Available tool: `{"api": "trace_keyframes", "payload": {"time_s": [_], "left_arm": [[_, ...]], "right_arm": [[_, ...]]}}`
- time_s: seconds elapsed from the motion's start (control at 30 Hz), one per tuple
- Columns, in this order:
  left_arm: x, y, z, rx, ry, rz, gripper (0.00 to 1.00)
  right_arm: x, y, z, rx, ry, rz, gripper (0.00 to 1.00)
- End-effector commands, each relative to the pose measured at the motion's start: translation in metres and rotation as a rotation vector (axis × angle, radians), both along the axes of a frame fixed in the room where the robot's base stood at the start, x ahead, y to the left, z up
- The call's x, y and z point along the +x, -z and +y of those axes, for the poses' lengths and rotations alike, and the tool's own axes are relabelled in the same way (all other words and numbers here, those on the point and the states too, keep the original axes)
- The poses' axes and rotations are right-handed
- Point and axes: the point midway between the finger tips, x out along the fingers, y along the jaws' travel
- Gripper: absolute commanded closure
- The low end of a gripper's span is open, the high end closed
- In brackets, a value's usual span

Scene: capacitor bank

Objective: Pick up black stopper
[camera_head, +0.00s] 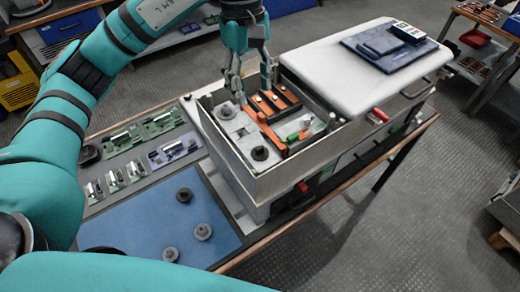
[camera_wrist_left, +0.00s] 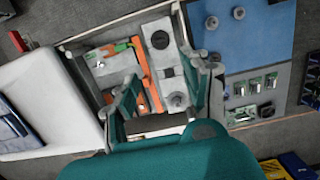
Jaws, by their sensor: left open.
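A black stopper (camera_head: 260,153) sits upright on the light plate inside the open metal case (camera_head: 240,172), in its near corner; it also shows in the left wrist view (camera_wrist_left: 160,40). A grey stopper (camera_head: 226,110) sits on the same plate, farther back, and shows in the left wrist view too (camera_wrist_left: 178,100). My left gripper (camera_head: 249,88) is open and empty above the back part of the case, behind the black stopper and apart from it. In the left wrist view my left gripper (camera_wrist_left: 165,88) spreads its fingers above the case. My right gripper is not in view.
Orange-and-black parts (camera_head: 277,100) lie inside the case, whose walls stand up around them. A white lid (camera_head: 350,70) carries a blue tablet-like item. A blue mat (camera_head: 140,225) holds several grey stoppers. Green circuit boards (camera_head: 122,138) lie left of the case.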

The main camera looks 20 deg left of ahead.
Motion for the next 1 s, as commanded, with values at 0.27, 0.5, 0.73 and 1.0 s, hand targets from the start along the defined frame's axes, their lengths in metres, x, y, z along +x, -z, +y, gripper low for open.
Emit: {"api": "trace_keyframes", "payload": {"time_s": [0.27,0.5,0.73,1.0], "left_arm": [[-0.007,0.05,-0.007,0.0,0.001,0.007,0.52],[-0.011,0.095,-0.012,0.0,0.0,0.005,0.52],[-0.012,0.111,-0.014,-0.001,0.0,0.003,0.52],[-0.015,0.149,-0.02,-0.001,0.001,0.006,0.52]], "right_arm": [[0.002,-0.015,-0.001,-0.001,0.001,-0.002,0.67],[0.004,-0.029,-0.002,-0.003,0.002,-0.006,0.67],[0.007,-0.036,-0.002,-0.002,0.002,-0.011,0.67],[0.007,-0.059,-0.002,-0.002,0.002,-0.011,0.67]]}}
